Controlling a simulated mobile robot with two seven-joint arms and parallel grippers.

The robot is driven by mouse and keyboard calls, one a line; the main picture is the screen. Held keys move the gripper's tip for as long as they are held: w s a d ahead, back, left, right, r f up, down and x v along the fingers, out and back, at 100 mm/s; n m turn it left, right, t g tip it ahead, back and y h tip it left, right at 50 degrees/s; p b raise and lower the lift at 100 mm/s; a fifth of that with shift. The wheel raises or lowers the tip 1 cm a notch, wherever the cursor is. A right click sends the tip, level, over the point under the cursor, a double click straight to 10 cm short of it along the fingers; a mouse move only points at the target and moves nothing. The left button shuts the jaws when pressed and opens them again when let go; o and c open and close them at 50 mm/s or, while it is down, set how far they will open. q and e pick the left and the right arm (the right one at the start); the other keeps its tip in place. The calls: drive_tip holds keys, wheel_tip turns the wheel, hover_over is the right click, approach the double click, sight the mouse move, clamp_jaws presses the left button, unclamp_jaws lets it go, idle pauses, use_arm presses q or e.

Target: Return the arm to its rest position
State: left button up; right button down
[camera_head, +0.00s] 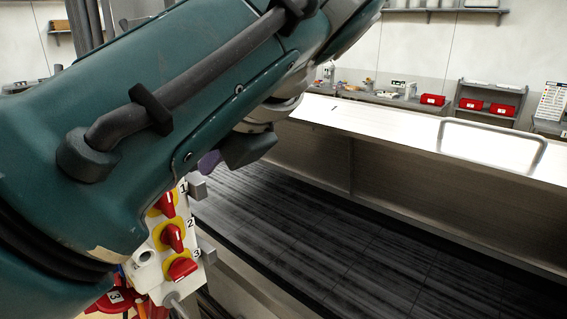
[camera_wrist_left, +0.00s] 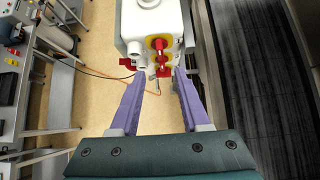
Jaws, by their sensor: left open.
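My left arm, dark green, fills the left half of the head view and hides much behind it. In that view only a bit of purple finger of my left gripper (camera_head: 208,163) shows below the arm. In the left wrist view both purple fingers of my left gripper (camera_wrist_left: 160,82) are apart, with nothing held between them. A white switch box (camera_head: 180,240) with red knobs on yellow plates, numbered 1, 2 and 3, is below the arm. The box also shows beyond the fingertips in the wrist view (camera_wrist_left: 138,22). I cannot tell the gap to it. My right gripper is out of view.
A dark slatted conveyor (camera_head: 330,240) runs beside the switch box, under a metal hood (camera_head: 410,135) with a handle (camera_head: 495,127). Shelves with red bins (camera_head: 432,100) stand at the back wall. An orange cable (camera_wrist_left: 88,74) lies on the tan floor.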

use_arm(q)
drive_tip(key=s+a+f+n+g+h, duration=0.25)
drive_tip(key=s+f+n+h, duration=0.25)
drive_tip(key=s+f+n, duration=0.8)
drive_tip(key=s+a+n+h, duration=0.2)
drive_tip(key=s+a+n, duration=0.2)
drive_tip(key=s+n, duration=0.6)
drive_tip(key=shift+s+a+f+n+t, duration=0.3)
drive_tip(key=shift+s+f+t, duration=0.1)
drive_tip(key=shift+s, duration=0.65)
drive_tip(key=shift+o, duration=0.3)
